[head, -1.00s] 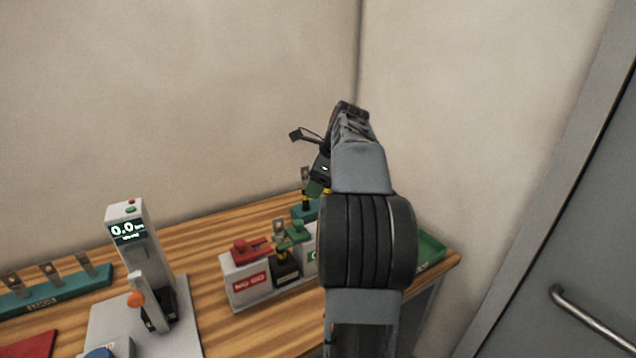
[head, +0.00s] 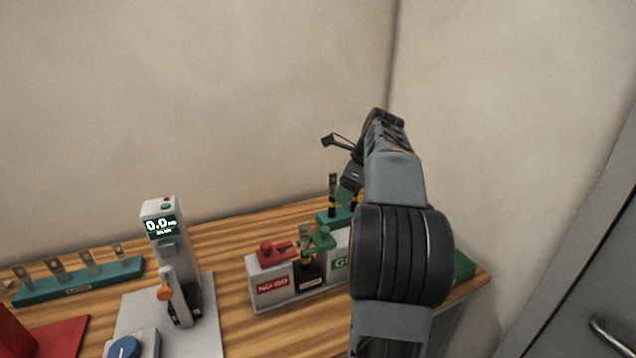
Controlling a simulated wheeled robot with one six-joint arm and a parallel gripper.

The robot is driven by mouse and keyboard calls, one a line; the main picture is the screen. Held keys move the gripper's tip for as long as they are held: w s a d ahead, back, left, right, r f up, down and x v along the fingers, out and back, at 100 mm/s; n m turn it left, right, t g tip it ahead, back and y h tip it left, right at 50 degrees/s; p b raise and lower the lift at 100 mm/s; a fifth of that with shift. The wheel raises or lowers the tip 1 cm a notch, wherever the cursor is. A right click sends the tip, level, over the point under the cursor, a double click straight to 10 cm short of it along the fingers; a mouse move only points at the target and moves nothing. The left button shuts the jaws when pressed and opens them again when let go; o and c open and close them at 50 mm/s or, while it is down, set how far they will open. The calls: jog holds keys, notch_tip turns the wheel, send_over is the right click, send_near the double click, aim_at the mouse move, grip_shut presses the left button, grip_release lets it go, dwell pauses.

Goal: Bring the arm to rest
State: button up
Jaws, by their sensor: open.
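My arm rises at the right of the head view, in front of the bench's right end. My gripper (head: 350,188) is at the far side of the arm, partly hidden by my own wrist. It hangs close to a teal rack (head: 328,218) with yellow-and-black pieces standing in it. I cannot tell from this angle whether it touches the rack. The jaws are open, and I see nothing held in them.
A NO-GO/GO gauge block (head: 272,287) stands left of my arm. A press with a display (head: 163,228) stands further left, near a teal rack of metal tabs (head: 80,283) and a red tray (head: 60,335). A green tray (head: 464,268) is partly behind my arm. A grey door (head: 590,260) is at right.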

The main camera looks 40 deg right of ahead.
jog(key=s+a+f+n+g+h, duration=0.1)
jog(key=s+a+f+n, duration=0.2)
jog(key=n, duration=0.5)
jog(key=a+f+n+h, duration=0.1)
jog(key=a+f+n, duration=0.35)
jog(key=n, duration=0.25)
jog(key=s+a+f+n, duration=0.1)
jog(key=s+a+n, duration=0.2)
jog(key=a, duration=0.3)
jog(key=s+a+f+n+t, duration=0.1)
jog(key=s+a+f+n, duration=0.1)
jog(key=a+n, duration=0.4)
jog(key=s+a+f+n, duration=0.1)
jog(key=s+a+n, duration=0.2)
jog(key=a+n, duration=0.2)
jog(key=a, duration=0.3)
jog(key=shift+s+f, duration=0.15)
jog(key=shift+s, duration=0.25)
jog(key=shift+d, duration=0.1)
